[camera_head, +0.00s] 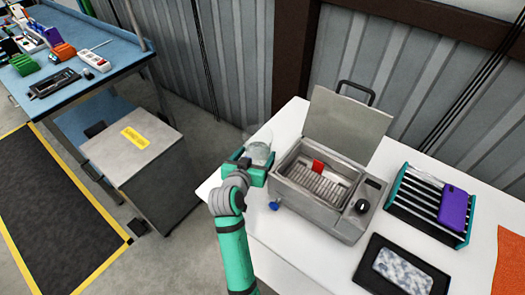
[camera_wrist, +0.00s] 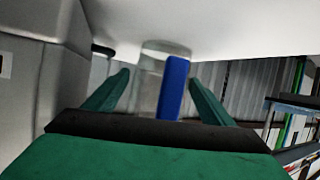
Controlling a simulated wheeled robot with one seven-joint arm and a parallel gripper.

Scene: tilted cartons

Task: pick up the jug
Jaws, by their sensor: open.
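The jug (camera_head: 260,151) is clear, and stands at the back left edge of the white table, partly hidden by my gripper. In the wrist view the jug (camera_wrist: 149,84) shows a blue upright strip, which looks like its handle, on its right side. My green gripper (camera_head: 254,160) is at the jug, low over the table. In the wrist view my gripper (camera_wrist: 160,78) is open, with one finger on each side of the jug. Gaps show between the fingers and the jug. The wrist picture appears upside down, with the table at the top.
A grey metal bath (camera_head: 325,185) with its lid up and a red item inside stands close right of my gripper. A rack (camera_head: 425,207) with a purple phone (camera_head: 453,207) and a black tray (camera_head: 370,277) are further right. A blue workbench (camera_head: 75,85) and grey cabinet (camera_head: 130,150) are left.

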